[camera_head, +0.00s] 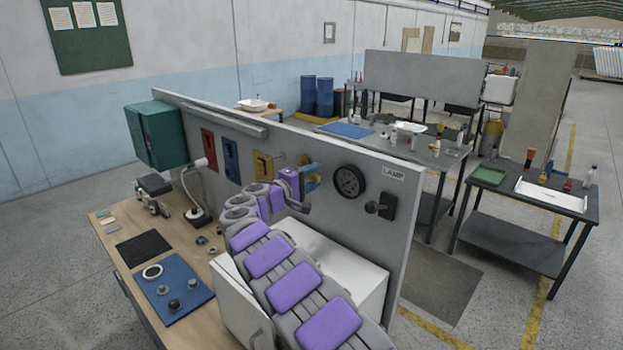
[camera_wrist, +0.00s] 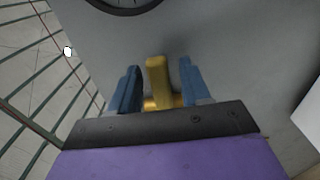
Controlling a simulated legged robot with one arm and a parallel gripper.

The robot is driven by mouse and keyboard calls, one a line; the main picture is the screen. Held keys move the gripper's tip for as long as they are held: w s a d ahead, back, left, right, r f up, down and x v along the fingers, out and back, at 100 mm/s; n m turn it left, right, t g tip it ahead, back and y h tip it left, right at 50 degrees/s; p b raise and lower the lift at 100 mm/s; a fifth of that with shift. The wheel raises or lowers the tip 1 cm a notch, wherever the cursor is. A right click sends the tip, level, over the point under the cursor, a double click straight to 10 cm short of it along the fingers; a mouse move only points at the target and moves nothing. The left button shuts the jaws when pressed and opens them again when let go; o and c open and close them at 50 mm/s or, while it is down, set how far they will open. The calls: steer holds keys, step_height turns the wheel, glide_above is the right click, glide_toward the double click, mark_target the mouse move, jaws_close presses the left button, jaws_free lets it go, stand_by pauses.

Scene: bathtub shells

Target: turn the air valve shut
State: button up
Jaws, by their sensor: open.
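The air valve's yellow handle (camera_wrist: 157,80) is on the grey panel, with a brass-coloured part at its base. In the wrist view it stands between the two blue fingers of my gripper (camera_wrist: 157,88). The fingers are open, one on each side of the handle, with a visible gap on both sides. In the head view my gripper (camera_head: 310,178) is at the panel, left of the gauge. There the valve is mostly hidden behind my fingers and purple wrist.
A round black gauge (camera_head: 349,182) and a switch labelled LAMP (camera_head: 381,205) are right of my gripper. Red, blue and yellow plates (camera_head: 263,166) are on the panel to the left. A white box (camera_head: 335,268) stands below my arm on the wooden bench (camera_head: 120,262).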

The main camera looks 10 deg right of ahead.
steer(key=b+v, duration=0.1)
steer(key=v, duration=1.6)
steer(key=shift+a, duration=0.15)
steer(key=s+d+r+m+g+y, duration=0.1)
steer(key=s+d+m+g, duration=0.25)
steer(key=s+d, duration=0.6)
steer(key=s+d+r+m+g, duration=0.15)
steer(key=s+d+g, duration=0.45)
steer(key=d, duration=0.7)
steer(key=s+d+f+m+g+y, duration=0.1)
steer(key=s+f+y, duration=0.1)
steer(key=s, duration=0.6)
steer(key=s+d+f+m+g+y, duration=0.1)
steer(key=s+d+f+y, duration=0.15)
steer(key=s, duration=0.55)
steer(key=s+a+f+y, duration=0.4)
steer(key=s+a+f, duration=0.25)
steer(key=s, duration=0.45)
steer(key=s+a+f+y, duration=0.5)
steer(key=s+a, duration=0.3)
steer(key=s, duration=0.3)
step_height(320, 180, down, 10)
steer(key=b, duration=1)
steer(key=shift+s+g, duration=0.15)
steer(key=shift+g, duration=0.3)
